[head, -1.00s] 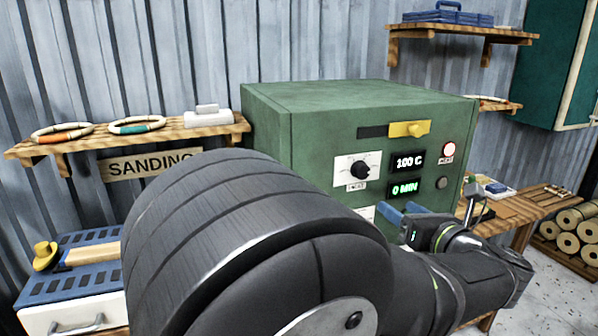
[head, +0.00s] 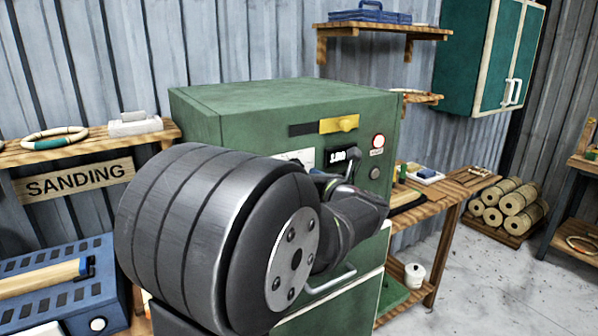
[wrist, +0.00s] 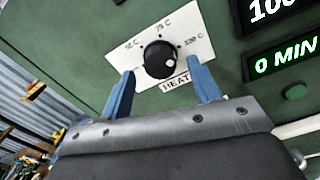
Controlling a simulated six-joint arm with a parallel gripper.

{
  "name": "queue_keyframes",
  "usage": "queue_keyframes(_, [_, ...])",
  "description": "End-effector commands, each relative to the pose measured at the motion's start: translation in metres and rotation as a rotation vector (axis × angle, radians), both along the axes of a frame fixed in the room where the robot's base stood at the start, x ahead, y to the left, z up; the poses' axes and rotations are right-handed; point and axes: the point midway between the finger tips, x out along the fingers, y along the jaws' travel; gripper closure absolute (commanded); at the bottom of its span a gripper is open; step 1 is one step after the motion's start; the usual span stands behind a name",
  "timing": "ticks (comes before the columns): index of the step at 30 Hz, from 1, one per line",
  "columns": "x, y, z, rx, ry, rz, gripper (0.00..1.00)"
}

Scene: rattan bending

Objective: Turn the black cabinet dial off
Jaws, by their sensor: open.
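The black dial (wrist: 160,59) sits on a white plate marked HEAT (wrist: 183,35) on the front of the green cabinet (head: 280,105). Temperature marks ring the dial, and its white dot is at its lower right. In the wrist view my gripper (wrist: 163,76) is open, its two blue fingers pointing at the plate, one on each side of the dial's lower part. I cannot tell if they touch the plate. In the head view my arm covers the dial and most of the plate.
A wooden bench (head: 440,195) stands to the right.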

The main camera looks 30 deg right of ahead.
Motion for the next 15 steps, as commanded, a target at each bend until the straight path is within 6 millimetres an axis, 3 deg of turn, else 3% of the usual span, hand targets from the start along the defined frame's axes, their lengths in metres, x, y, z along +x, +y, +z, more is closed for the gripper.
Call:
queue_keyframes(6, [0.022,0.0,0.0,0.0,0.0,0.0,0.43])
queue_keyframes(15, [0.025,0.0,0.001,-0.001,-0.001,0.0,0.43])
